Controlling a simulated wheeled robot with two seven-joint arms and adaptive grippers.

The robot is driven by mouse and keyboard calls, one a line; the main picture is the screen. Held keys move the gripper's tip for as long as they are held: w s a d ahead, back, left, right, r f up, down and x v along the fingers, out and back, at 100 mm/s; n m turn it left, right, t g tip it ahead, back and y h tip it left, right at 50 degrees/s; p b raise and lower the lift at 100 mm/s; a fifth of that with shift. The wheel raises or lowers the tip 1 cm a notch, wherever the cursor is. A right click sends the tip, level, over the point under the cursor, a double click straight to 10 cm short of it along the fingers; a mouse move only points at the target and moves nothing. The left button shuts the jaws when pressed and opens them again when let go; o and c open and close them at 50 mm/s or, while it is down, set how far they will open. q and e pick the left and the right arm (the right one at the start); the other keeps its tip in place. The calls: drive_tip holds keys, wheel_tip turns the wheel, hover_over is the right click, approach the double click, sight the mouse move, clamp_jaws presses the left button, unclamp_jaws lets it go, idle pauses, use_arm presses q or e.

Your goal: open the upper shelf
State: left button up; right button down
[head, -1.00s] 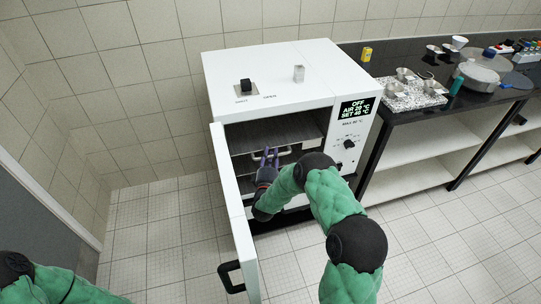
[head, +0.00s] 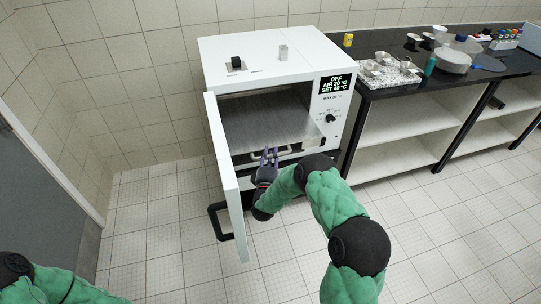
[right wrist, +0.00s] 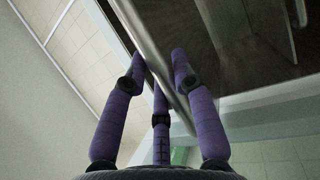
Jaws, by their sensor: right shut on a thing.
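The white oven (head: 275,62) stands against the wall with its door (head: 229,180) swung open to the left. The upper shelf (head: 262,122), a grey metal plate, shows in the opening and is drawn toward the front. Its light handle (head: 287,149) is at the shelf's front edge. My right gripper (head: 269,154) is shut on the handle, its purple fingers around the bar. In the right wrist view, the metal bar (right wrist: 146,38) passes between the fingers (right wrist: 160,62). My left gripper is out of view; only part of that arm shows at lower left.
The door's black handle (head: 217,222) juts out at the lower left. A dark bench (head: 400,93) with cups and a speckled tray (head: 373,80) stands to the right. The tiled floor (head: 430,245) in front is clear.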

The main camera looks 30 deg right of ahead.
drive_tip(key=shift+s+d+f, duration=0.1)
drive_tip(key=shift+f, duration=0.3)
drive_tip(key=c, duration=1)
unclamp_jaws()
drive_tip(key=shift+c, duration=0.2)
drive_tip(key=shift+r, duration=0.15)
drive_tip(key=v, duration=1.2)
